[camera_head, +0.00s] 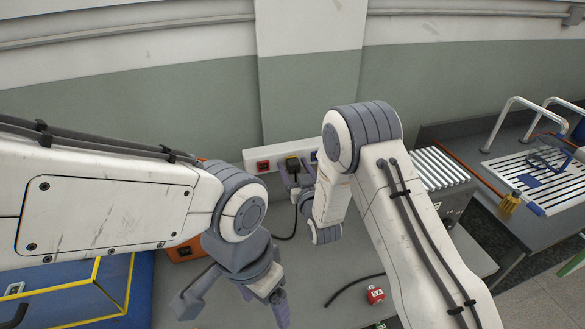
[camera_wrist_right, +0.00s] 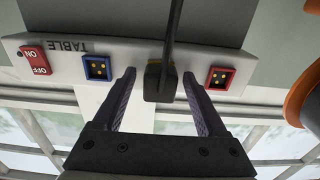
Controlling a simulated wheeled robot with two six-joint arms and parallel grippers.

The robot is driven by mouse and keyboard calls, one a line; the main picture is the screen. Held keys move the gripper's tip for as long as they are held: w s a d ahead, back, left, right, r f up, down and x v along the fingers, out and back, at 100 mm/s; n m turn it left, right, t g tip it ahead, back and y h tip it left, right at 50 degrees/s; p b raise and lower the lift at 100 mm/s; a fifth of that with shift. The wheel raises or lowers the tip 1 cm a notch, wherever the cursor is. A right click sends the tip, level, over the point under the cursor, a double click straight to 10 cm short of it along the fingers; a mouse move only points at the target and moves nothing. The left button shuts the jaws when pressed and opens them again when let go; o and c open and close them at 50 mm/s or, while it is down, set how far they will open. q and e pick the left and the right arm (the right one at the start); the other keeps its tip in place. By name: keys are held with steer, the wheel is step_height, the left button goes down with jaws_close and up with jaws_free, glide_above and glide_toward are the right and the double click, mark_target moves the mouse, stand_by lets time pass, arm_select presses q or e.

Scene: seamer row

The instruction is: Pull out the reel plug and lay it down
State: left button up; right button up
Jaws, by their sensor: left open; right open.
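The reel plug (camera_head: 293,163), black with a yellow part, sits in the white socket strip (camera_wrist_right: 130,55) at the wall. It also shows in the right wrist view (camera_wrist_right: 158,82), its dark cable passing in front of it. My right gripper (camera_wrist_right: 160,88) is open, with one finger on each side of the plug and visible gaps between. In the head view the right gripper (camera_head: 295,178) is partly covered by its own arm. My left gripper (camera_head: 266,302) is open and empty over the table, below and apart from the strip.
The strip has a red socket (camera_wrist_right: 219,79), a blue socket (camera_wrist_right: 97,67) and a red switch (camera_wrist_right: 35,60). An orange reel (camera_head: 184,250) is partly hidden behind my left arm. A small red object (camera_head: 375,295) and a black cable lie on the table. A blue case (camera_head: 105,285) stands lower left.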

mark_target(296, 170)
jaws_close()
steer(key=shift+b+v, duration=0.55)
steer(key=shift+v, duration=2.45)
